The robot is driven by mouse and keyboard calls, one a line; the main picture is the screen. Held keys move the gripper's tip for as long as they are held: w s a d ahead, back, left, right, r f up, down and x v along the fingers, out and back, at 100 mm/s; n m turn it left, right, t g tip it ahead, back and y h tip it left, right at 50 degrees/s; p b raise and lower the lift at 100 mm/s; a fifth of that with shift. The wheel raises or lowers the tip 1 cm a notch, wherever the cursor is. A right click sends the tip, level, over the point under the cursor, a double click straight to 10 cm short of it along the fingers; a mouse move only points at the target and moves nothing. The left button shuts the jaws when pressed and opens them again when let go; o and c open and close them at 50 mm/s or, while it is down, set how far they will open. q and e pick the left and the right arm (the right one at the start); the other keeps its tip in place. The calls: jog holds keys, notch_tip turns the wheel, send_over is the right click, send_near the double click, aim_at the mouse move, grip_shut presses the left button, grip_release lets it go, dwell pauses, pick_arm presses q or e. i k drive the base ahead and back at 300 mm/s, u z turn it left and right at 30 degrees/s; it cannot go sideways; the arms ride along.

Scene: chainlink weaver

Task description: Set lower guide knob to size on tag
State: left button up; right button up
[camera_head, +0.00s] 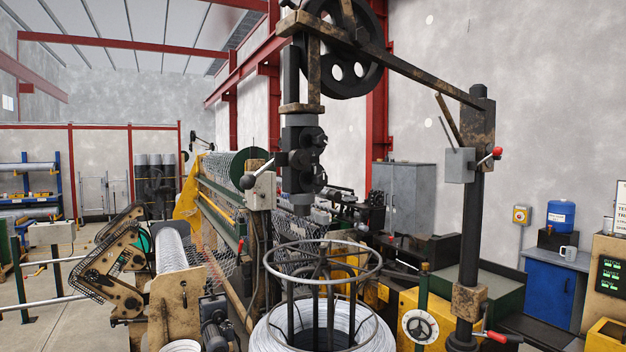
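A black vertical guide block (302,150) hangs under the large black wheel (345,50), with several dark round knobs on it. I cannot tell which of these is the lower guide knob, and no setting is readable. No size tag can be made out. Neither of my grippers is in view.
A weaving machine with chain-link mesh (215,262) stands left of the coil. A dark post (470,215) carries a grey box with a red-knobbed lever (460,164). A blue cabinet (550,292) and a control panel (609,275) stand at right. Open floor lies far left.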

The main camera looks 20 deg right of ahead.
aim_at(320, 179)
jog(key=z, duration=0.45)
jog(key=i, duration=0.85)
jog(key=z, duration=0.6)
